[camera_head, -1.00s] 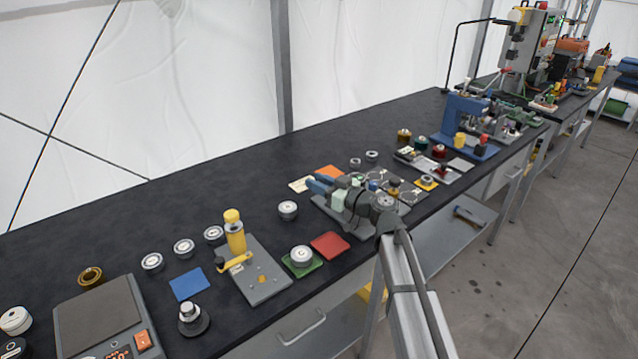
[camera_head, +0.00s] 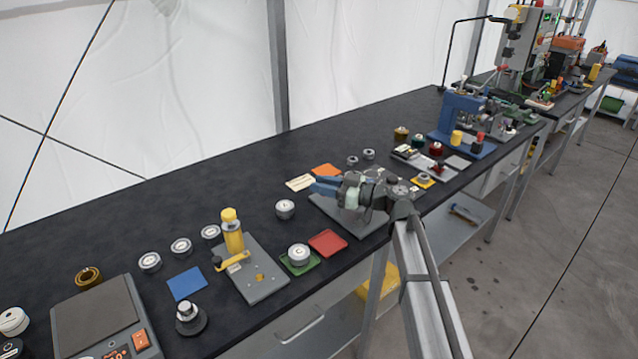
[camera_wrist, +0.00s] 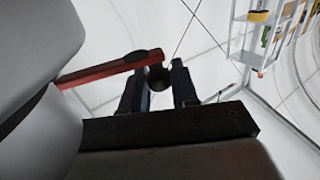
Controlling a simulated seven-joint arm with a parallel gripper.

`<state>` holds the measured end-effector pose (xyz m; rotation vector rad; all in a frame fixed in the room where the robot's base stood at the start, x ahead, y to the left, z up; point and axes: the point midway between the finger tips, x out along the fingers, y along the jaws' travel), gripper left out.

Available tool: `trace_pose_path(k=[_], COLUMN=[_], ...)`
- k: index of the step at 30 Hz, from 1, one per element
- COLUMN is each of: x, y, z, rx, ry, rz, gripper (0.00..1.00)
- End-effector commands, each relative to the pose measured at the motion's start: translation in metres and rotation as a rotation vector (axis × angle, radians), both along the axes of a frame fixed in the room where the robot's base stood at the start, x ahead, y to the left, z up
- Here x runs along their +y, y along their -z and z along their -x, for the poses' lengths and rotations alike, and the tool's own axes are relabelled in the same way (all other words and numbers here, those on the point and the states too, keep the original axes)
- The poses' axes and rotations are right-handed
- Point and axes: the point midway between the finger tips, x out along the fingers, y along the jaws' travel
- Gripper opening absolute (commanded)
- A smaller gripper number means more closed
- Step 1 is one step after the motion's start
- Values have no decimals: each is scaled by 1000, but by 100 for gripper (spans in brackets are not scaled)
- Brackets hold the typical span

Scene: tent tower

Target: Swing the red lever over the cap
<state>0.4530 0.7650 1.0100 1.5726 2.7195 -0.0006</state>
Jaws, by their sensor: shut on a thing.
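The red lever (camera_wrist: 105,70) shows in the wrist view as a red bar coming in from the left. Its end, with a dark round knob (camera_wrist: 157,76), sits between the two dark fingers of my gripper (camera_wrist: 160,85), which is shut on it. In the head view my gripper (camera_head: 325,187) is over the grey base plate (camera_head: 368,226) in the middle of the bench. There my wrist and arm hide the lever. I cannot make out the cap in either view.
An orange square (camera_head: 328,170) and a pale card (camera_head: 300,183) lie behind my gripper. A red tray (camera_head: 328,243) and a green tray (camera_head: 298,264) with a white puck are to the left.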

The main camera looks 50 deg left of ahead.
Motion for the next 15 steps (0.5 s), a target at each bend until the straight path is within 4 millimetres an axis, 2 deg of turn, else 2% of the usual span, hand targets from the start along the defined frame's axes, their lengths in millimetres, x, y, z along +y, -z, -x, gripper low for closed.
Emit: trace_pose_path(k=[6,15], x=[-7,-9], y=[0,0], z=[-4,-3], rx=[0,1], ry=[-88,-100], rz=[0,-1], gripper=[0,0])
